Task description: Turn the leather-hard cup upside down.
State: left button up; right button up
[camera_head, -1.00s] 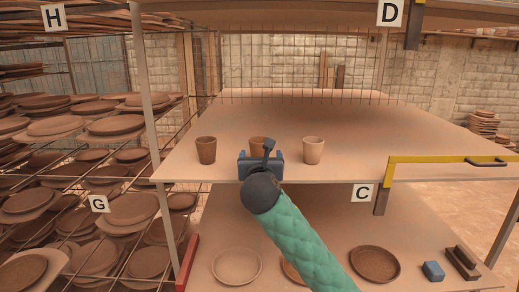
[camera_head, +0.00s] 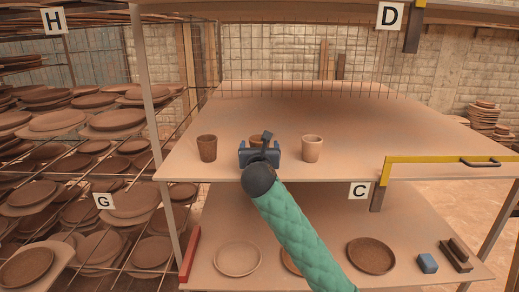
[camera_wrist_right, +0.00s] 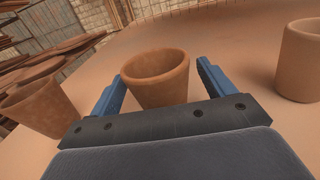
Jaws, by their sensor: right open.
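Three upright cups stand in a row on the upper shelf: a dark brown cup (camera_head: 207,148) at left, a mid-brown cup (camera_head: 256,140) in the middle and a pale cup (camera_head: 312,149) at right. I cannot tell for sure from colour which is leather-hard. My right gripper (camera_head: 260,153) is open in front of the middle cup and hides most of it. In the right wrist view the middle cup (camera_wrist_right: 158,82) stands upright, mouth up, between the two spread blue fingers, with gaps at both sides. My left gripper is out of view.
The shelf board (camera_head: 400,140) is bare behind and right of the cups. A yellow bar (camera_head: 440,159) runs along its front right edge. Below lie plates (camera_head: 371,256), a blue block (camera_head: 427,263) and a dark block (camera_head: 456,255). Racks of plates (camera_head: 60,120) fill the left.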

jog(key=c, duration=1.1)
